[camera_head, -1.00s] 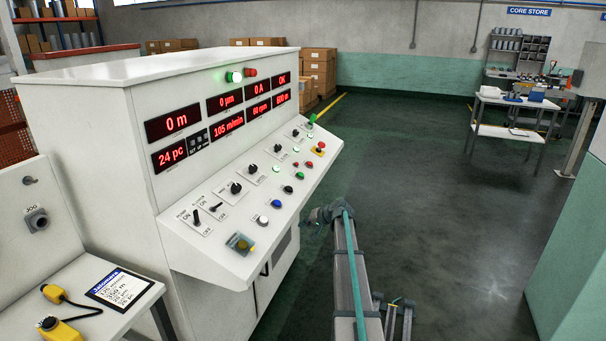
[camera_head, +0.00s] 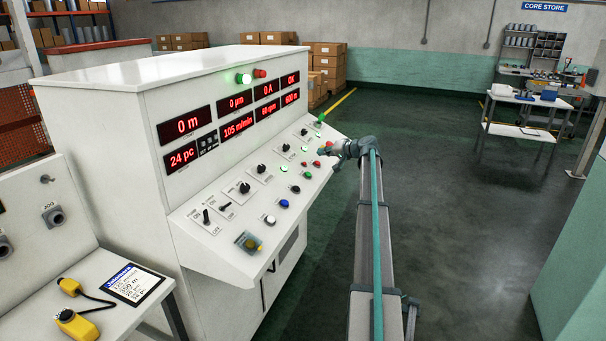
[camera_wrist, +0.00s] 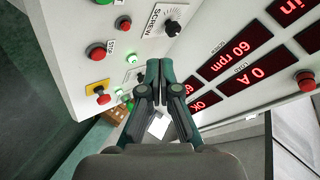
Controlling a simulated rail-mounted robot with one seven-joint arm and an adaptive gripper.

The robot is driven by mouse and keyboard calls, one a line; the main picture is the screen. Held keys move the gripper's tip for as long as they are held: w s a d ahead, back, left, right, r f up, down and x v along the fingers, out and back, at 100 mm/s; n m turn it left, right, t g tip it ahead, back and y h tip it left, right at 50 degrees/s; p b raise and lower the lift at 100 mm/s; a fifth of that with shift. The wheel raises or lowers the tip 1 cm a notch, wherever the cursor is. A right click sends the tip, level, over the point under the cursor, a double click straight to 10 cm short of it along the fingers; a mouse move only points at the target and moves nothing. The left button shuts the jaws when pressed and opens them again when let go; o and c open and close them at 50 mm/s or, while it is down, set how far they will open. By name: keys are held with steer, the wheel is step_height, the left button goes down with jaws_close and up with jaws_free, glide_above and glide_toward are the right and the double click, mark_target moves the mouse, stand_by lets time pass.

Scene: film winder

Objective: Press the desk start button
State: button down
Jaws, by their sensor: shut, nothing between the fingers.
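The white sloped control desk (camera_head: 190,228) carries a row of push buttons. In the wrist view, a green button (camera_wrist: 104,2) is cut by the top edge, near a red button (camera_wrist: 97,52) marked STOP. My gripper (camera_head: 324,151) is over the desk's far right end; the wrist view shows its fingers (camera_wrist: 153,68) shut and empty. I cannot tell whether the fingertips touch the panel.
A red emergency button on yellow (camera_wrist: 101,96) and a black SCREW knob (camera_wrist: 173,28) lie near my fingers. The upright display panel (camera_head: 237,124) rises behind the desk. A yellow pendant (camera_head: 75,323) rests on the side table.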

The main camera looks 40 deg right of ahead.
mark_target(308, 175)
steer(key=shift+f, duration=0.15)
steer(key=w+f, duration=0.1)
steer(key=f, duration=0.1)
steer(key=w+a+f+b, duration=0.1)
steer(key=f, duration=0.1)
steer(key=f+b, duration=0.1)
steer(key=f, duration=0.2)
steer(key=shift+w+a, duration=0.35)
steer(key=shift+w, duration=0.05)
steer(key=shift+w+a+f, duration=0.15)
steer(key=shift+w+f, duration=0.1)
steer(key=shift+f, duration=0.15)
steer(key=shift+f+b, duration=0.15)
steer(key=shift+b, duration=0.3)
stand_by(0.8)
steer(key=shift+w+a+f+b, duration=0.1)
steer(key=shift+w+f+b, duration=0.05)
steer(key=shift+f+b, duration=0.15)
steer(key=shift+w+a+f+b, duration=0.15)
steer(key=shift+f+b, duration=0.2)
steer(key=shift+b, duration=0.15)
stand_by(0.8)
steer(key=shift+r, duration=0.1)
stand_by(0.3)
steer(key=shift+s+d+r, duration=0.2)
steer(key=shift+s+r, duration=0.1)
steer(key=shift+r, duration=0.45)
